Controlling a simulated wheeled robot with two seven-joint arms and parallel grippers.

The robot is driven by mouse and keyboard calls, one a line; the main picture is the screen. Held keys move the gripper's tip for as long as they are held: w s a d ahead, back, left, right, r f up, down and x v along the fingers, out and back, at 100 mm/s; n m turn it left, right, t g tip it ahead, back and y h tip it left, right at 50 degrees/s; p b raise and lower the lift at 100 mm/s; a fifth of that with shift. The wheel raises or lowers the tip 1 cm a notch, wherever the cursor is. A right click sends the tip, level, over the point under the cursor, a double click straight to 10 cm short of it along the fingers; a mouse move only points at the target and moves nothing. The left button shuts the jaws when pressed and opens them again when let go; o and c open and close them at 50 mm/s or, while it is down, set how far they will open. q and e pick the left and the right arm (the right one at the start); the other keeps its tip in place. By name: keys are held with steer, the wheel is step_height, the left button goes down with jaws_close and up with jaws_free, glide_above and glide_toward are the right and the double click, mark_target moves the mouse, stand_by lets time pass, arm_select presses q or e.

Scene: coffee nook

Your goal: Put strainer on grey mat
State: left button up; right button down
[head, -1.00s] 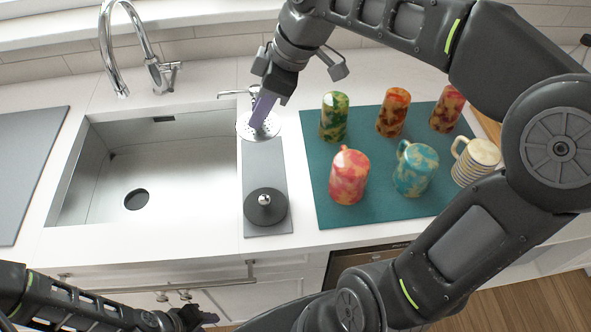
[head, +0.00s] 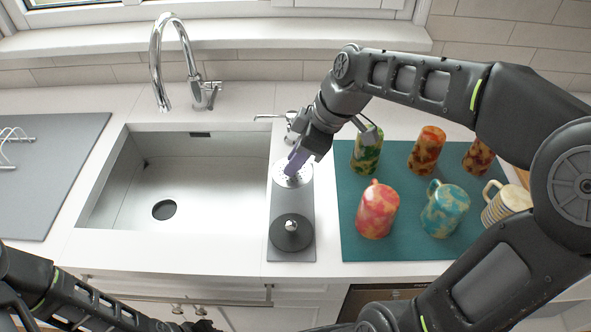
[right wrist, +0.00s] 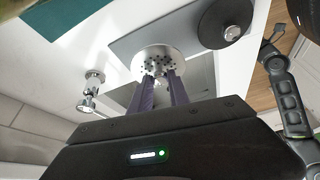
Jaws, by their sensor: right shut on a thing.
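The strainer is a round, shiny metal disc with small holes (head: 286,178). My right gripper (head: 297,160) is shut on it from above, at the far end of a narrow grey strip (head: 291,207) between sink and teal mat. The right wrist view shows the strainer (right wrist: 150,55) between the purple fingertips (right wrist: 159,82); I cannot tell whether it touches the strip. A large grey mat (head: 60,165) lies left of the sink. My left gripper (head: 203,326) is at the bottom edge, mostly cut off.
A dark round stopper with a metal knob (head: 291,234) sits on the strip's near end. The sink (head: 205,180) and its faucet (head: 188,70) lie left. Several mugs stand on the teal mat (head: 350,225). A wire rack (head: 12,140) is on the large mat's left edge.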

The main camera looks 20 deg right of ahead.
steer(key=shift+f, duration=1.85)
steer(key=shift+f, duration=0.25)
steer(key=c, duration=1.2)
jaws_free()
steer(key=shift+r, duration=0.1)
steer(key=shift+c, duration=0.2)
steer(key=shift+r, duration=0.1)
steer(key=shift+r, duration=0.2)
steer(key=v, duration=1.1)
steer(key=shift+s+d+r, duration=0.2)
steer(key=shift+r, duration=0.1)
